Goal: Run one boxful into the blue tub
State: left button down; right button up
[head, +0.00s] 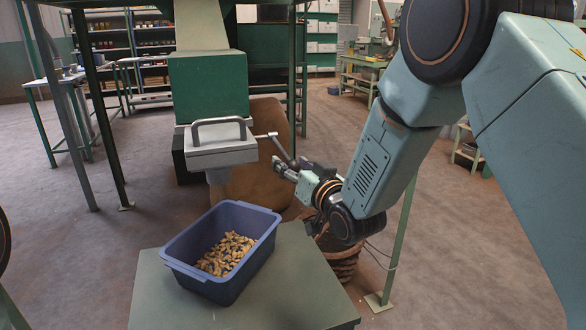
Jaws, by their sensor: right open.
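The blue tub (257,255) stands on a green stand, open at the top, with a layer of brown nuts (227,252) over its floor. Above and behind it hangs the hopper's grey metering box (222,152) with a dark loop handle (219,124) and a short spout (217,180) pointing down towards the tub. A lever (283,149) sticks out from the box's right side and slants down. My right gripper (287,169) is open at the lever's lower end; whether it touches the lever I cannot tell. My left gripper is out of view.
The green stand (290,295) has free room right of the tub. A green hopper body (208,87) sits above the box. Green frame legs (95,110) rise at left.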

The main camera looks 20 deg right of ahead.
jog(key=shift+w, duration=0.15)
jog(key=shift+c, duration=0.2)
grip_shut()
dwell(0.5)
